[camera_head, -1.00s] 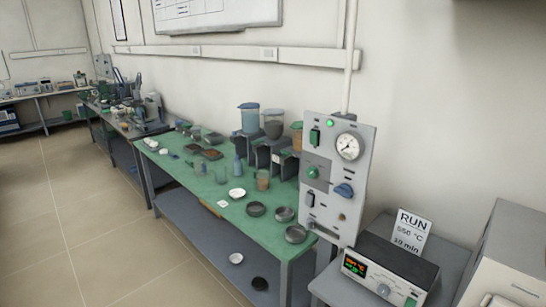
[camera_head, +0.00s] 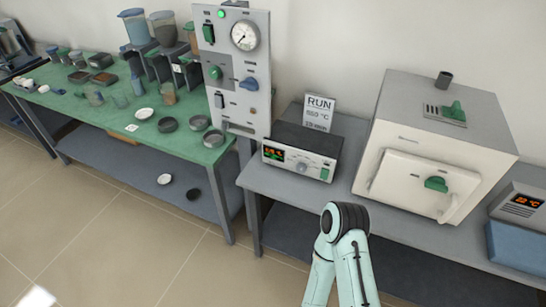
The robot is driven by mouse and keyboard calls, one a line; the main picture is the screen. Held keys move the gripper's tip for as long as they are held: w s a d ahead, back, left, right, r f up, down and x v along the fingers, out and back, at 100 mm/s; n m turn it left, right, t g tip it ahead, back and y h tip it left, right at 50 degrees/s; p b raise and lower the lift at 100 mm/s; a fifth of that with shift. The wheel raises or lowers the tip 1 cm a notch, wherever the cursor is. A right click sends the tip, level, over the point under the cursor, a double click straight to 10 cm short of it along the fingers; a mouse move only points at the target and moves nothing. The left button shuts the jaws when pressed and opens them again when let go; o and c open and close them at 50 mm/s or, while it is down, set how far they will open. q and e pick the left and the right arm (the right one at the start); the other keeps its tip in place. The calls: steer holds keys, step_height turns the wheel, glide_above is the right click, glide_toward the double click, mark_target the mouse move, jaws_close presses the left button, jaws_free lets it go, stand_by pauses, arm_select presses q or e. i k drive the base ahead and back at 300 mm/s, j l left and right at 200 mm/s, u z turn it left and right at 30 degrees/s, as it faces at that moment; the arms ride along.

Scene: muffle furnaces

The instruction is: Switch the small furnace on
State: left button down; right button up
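A card reading RUN, 550 °C and a time in minutes (camera_head: 319,112) stands behind the box. A pale green arm link of mine rises at the bottom centre, in front of the bench. Neither gripper is in view.
A grey panel (camera_head: 239,75) with a gauge, switches and a lit green lamp stands left of the control box. A green-topped table (camera_head: 110,115) holds jars, pans and dishes. Another unit with an orange display (camera_head: 525,201) sits at the far right. The bench front (camera_head: 290,187) is clear.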

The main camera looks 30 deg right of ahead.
mark_target(325, 172)
steer(key=z, duration=1.45)
